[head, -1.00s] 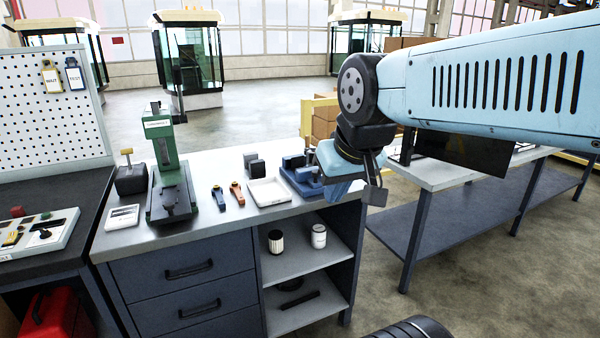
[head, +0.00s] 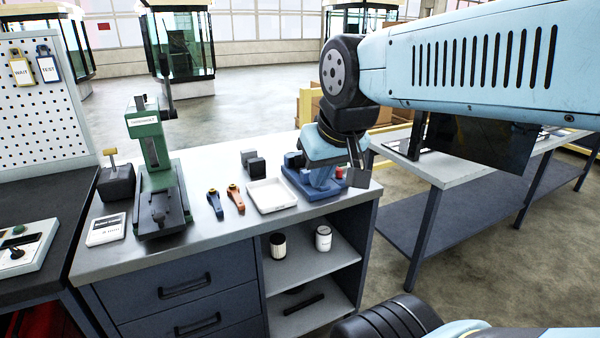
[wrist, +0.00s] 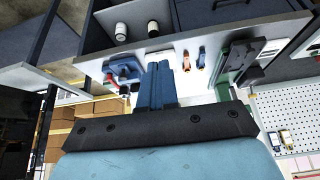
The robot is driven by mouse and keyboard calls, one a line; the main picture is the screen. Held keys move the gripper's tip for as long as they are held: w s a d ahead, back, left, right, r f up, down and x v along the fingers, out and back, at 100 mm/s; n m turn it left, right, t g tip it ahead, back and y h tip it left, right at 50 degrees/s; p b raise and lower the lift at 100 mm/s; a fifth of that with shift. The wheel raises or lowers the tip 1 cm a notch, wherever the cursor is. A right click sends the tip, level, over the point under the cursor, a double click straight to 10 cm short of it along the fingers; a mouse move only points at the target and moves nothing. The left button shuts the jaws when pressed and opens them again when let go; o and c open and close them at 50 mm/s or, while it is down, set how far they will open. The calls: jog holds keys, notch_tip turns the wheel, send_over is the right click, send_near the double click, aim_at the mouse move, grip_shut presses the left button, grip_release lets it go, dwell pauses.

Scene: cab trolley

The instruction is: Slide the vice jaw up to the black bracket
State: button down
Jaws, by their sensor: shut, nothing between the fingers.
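The blue vice (head: 318,195) sits at the right end of the grey workbench in the head view. It also shows in the wrist view (wrist: 122,70), just left of my fingers. My gripper (head: 321,182) is shut and empty, pointing down over the vice and hiding much of it, including part of its jaws. Its closed fingers show in the wrist view (wrist: 159,68). I cannot tell whether they touch the vice jaw. I cannot make out a black bracket at the vice; a dark block (head: 254,163) stands on the bench behind the white tray.
A white tray (head: 270,195) lies just left of the vice. Orange (head: 236,198) and blue (head: 214,204) handled tools and a green press (head: 155,180) stand farther left. A small red item (head: 339,172) is close to my gripper. The bench front is clear.

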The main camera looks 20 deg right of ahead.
jog(key=shift+w+a, duration=0.15)
jog(key=shift+w, duration=0.2)
jog(key=w+d+f+m+t+h, duration=0.1)
jog(key=w+d+f+m+h, duration=0.1)
jog(key=w+d+m, duration=0.5)
jog(key=w+d+f+m+t+h, duration=0.1)
jog(key=w+d+f+m+h, duration=0.15)
jog(key=w+d, duration=0.5)
jog(key=m+t+y, duration=0.2)
jog(key=m+y, duration=0.3)
jog(key=m, duration=0.3)
send_near(309, 182)
notch_tip(309, 182, down, 3)
jog(key=shift+w+a, duration=0.15)
jog(key=w, duration=0.3)
jog(key=shift+w, duration=0.55)
